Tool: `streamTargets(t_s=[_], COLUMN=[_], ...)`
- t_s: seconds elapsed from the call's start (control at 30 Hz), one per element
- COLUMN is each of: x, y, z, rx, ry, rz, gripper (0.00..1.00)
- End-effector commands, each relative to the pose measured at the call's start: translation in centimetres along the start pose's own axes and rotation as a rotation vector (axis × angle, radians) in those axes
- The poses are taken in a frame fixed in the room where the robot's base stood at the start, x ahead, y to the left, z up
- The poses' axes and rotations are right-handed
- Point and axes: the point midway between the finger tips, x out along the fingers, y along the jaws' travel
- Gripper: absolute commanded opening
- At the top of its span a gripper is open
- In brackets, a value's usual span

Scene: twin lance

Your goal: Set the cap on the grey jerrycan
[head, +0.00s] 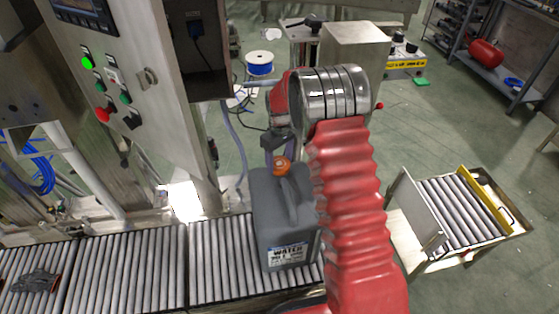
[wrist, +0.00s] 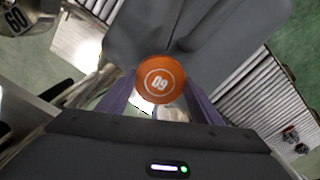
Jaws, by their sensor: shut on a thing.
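The grey jerrycan (head: 270,222) stands upright on the roller conveyor, with a "WATER" label on its front. My gripper (head: 280,158) is above its top left part and is shut on the orange cap (head: 282,166). In the wrist view the cap (wrist: 161,79) sits between the two fingers of my gripper (wrist: 160,98), its marked top facing the camera. The jerrycan (wrist: 190,30) lies just beyond it there. The cap hides the neck, so I cannot tell whether it touches the neck or is just above it.
The roller conveyor (head: 135,268) runs along the bottom left, with a dark object (head: 32,282) at its far left. A control cabinet (head: 120,70) stands close on the left. A roller cart (head: 460,215) stands at the right on open green floor.

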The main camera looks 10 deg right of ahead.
Motion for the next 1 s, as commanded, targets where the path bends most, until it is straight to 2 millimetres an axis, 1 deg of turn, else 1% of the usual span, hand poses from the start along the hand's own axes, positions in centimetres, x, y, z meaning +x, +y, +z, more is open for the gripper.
streamTargets(t_s=[1.0], x=[1.3], y=[0.0], z=[0.0], rx=[0.000], ry=[0.001], rz=[0.000], gripper=[0.38])
